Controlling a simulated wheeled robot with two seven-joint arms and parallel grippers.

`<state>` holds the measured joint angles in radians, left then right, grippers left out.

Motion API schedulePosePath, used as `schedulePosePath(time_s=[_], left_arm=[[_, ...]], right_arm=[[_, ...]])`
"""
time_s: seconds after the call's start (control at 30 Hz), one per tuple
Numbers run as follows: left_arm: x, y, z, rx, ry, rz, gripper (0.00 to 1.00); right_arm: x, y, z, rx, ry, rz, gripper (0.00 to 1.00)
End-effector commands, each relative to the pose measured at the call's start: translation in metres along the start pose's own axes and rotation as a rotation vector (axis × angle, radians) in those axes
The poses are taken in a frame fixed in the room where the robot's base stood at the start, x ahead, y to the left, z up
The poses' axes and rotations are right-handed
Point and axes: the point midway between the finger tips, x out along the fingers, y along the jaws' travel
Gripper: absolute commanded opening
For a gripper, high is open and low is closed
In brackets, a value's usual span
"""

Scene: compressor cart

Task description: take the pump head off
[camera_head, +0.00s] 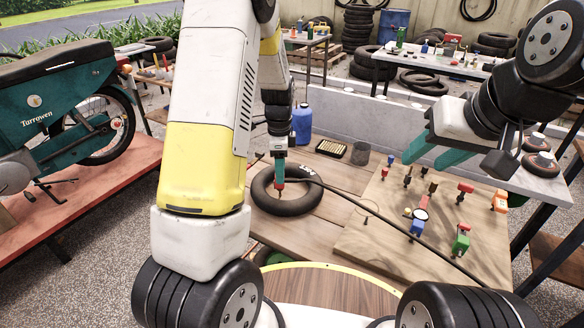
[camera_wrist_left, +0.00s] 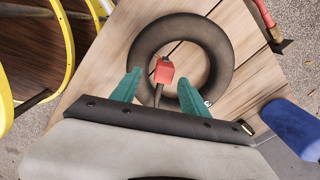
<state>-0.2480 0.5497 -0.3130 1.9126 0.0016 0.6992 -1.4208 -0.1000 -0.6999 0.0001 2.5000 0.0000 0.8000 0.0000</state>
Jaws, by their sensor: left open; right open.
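A black inner tube (camera_head: 300,206) lies flat on the wooden table; it also shows in the left wrist view (camera_wrist_left: 222,60). The red pump head (camera_head: 279,186) is at the inside of the ring, with a dark hose at it. In the left wrist view the pump head (camera_wrist_left: 163,71) is between and slightly beyond the teal fingertips. Its joint with the valve is not clear. My left gripper (camera_head: 279,174) points down over it, open, with gaps on both sides (camera_wrist_left: 159,80). My right gripper (camera_head: 424,160) is open and empty above the right of the table.
A wooden board (camera_head: 370,245) with several small coloured tools lies to the right, and the hose (camera_head: 400,229) crosses it. A teal moped (camera_head: 60,105) is at left.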

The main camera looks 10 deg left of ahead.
Motion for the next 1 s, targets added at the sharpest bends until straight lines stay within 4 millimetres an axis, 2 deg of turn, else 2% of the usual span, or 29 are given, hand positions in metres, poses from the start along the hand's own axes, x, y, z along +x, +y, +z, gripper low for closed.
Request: schedulePosePath(time_s=[0.3,0.43,0.63,0.67,0.9,1.0], left_arm=[[0.044,-0.006,0.001,-0.002,0.000,0.001,0.53],[0.052,-0.006,0.001,-0.003,0.000,-0.002,0.53],[0.052,-0.006,0.001,-0.003,0.001,-0.003,0.53],[0.052,-0.006,0.001,-0.003,0.001,-0.003,0.49],[0.052,-0.006,0.001,-0.003,0.001,-0.003,0.02],[0.051,-0.006,0.001,-0.003,0.001,-0.003,0.00]], right_arm=[[0.000,0.000,0.000,0.000,0.000,0.000,0.44],[0.000,0.000,0.000,0.000,0.000,0.000,0.44],[0.000,0.000,0.000,0.000,0.000,0.000,0.44],[0.000,0.000,0.000,0.000,0.000,0.000,0.44],[0.000,0.000,0.000,0.000,0.000,0.000,0.44],[0.000,0.000,0.000,0.000,0.000,0.000,0.44]])
